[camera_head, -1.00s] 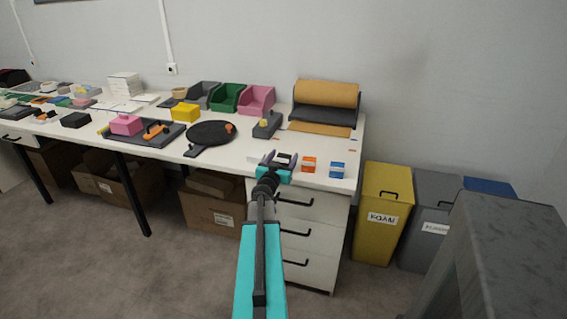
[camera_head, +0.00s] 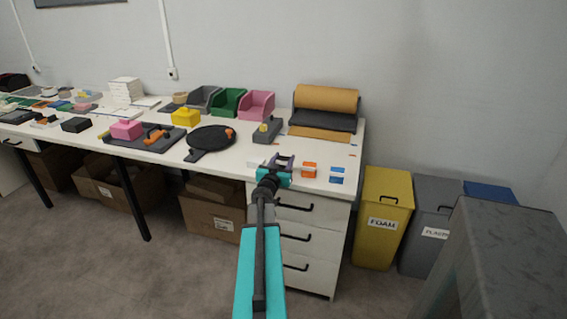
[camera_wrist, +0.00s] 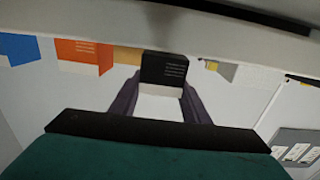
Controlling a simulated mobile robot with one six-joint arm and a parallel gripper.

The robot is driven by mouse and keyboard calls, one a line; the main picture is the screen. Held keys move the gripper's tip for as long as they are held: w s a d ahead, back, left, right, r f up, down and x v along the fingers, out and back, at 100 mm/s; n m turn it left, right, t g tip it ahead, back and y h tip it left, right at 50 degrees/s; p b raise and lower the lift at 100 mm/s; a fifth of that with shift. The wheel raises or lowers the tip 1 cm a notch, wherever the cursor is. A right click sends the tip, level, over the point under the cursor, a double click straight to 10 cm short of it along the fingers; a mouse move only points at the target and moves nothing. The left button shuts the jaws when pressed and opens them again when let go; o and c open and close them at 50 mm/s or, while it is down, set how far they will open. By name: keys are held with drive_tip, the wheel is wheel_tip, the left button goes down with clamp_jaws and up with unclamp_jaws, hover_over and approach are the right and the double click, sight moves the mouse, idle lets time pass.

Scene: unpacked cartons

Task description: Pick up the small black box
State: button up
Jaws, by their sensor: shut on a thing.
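The small black box (camera_wrist: 163,69) shows in the wrist view between the two purple-grey fingers of my gripper (camera_wrist: 161,83). It has rows of light print on the face towards the camera. My gripper is shut on it. In the head view, my gripper (camera_head: 279,163) is at the front edge of the white table, left of the orange box. The black box is small there and mostly hidden by the fingers. I cannot tell whether it touches the table.
An orange-and-white box (camera_head: 309,170) and a blue-and-white box (camera_head: 337,174) stand just right of my gripper. A grey block (camera_head: 267,131) and a black pan (camera_head: 211,139) lie behind and left. White drawers (camera_head: 301,240) are below the table edge.

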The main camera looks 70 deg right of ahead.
wheel_tip(320, 180, up, 27)
drive_tip(key=p, duration=1)
drive_tip(key=shift+p, duration=0.3)
